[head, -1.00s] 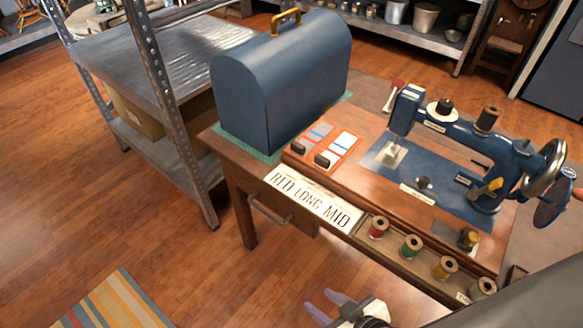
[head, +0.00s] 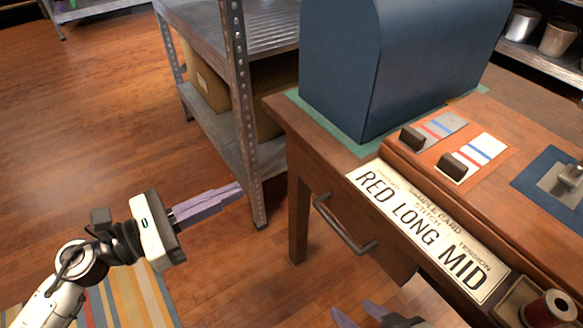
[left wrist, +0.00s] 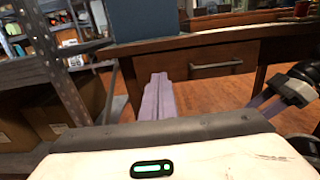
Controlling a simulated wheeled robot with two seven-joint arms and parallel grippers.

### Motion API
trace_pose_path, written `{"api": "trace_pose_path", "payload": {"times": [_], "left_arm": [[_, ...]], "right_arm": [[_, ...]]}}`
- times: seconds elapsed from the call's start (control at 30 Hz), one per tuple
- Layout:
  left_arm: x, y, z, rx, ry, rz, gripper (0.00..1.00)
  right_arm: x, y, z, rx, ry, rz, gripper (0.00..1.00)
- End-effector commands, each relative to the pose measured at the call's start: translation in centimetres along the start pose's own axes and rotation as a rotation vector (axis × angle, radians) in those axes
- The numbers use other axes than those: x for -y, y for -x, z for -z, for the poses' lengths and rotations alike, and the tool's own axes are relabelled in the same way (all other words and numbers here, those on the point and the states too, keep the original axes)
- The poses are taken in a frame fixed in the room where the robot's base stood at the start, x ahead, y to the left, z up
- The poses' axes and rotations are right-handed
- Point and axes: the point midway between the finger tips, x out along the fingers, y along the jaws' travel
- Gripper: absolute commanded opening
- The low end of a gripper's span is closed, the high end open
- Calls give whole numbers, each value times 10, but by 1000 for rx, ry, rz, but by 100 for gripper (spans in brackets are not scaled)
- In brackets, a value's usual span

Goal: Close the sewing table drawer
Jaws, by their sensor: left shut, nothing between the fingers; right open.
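The sewing table's wooden drawer (head: 378,262) is under the tabletop, with a grey bar handle (head: 345,228) on its front. The drawer front also shows in the left wrist view (left wrist: 222,54). I cannot tell how far it stands out. My left gripper (head: 239,190) is shut and empty, left of the table leg and apart from the drawer; its purple fingers (left wrist: 158,80) point toward the table in the left wrist view. My right gripper (head: 355,310) is open and empty, low at the bottom edge below the drawer; it also shows in the left wrist view (left wrist: 256,106).
A blue domed case (head: 390,70) stands on the sewing table (head: 335,148). A sign reading RED LONG MID (head: 425,235) runs along the table's front. A metal shelf rack (head: 238,110) with cardboard boxes stands left of the table. Open wood floor lies to the left.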

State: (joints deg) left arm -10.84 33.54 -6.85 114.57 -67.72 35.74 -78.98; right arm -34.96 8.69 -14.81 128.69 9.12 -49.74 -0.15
Motion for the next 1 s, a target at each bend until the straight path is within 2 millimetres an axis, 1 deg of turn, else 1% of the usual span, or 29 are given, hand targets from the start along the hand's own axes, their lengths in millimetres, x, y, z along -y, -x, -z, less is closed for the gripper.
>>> {"api": "trace_pose_path", "payload": {"times": [0.17, 0.4, 0.6, 0.7, 0.8, 1.0], "left_arm": [[0, -25, -4, 2, -7, 3, 0], [0, -77, -4, 4, -4, 1, 0], [0, -114, -2, 3, -1, 0, 0], [0, -126, -2, 2, 0, 0, 0], [0, -133, -1, 1, 1, 0, 0], [0, -137, -1, 0, 0, 0, 0]], "right_arm": [[0, 2, 1, -3, -3, -2, 48], [-2, 5, 2, -15, -9, -10, 48], [-2, 5, 2, -17, -10, -12, 48], [-2, 4, 1, -16, -10, -12, 48], [-2, 4, 1, -15, -10, -12, 48], [-2, 4, 1, -14, -10, -11, 48]]}}
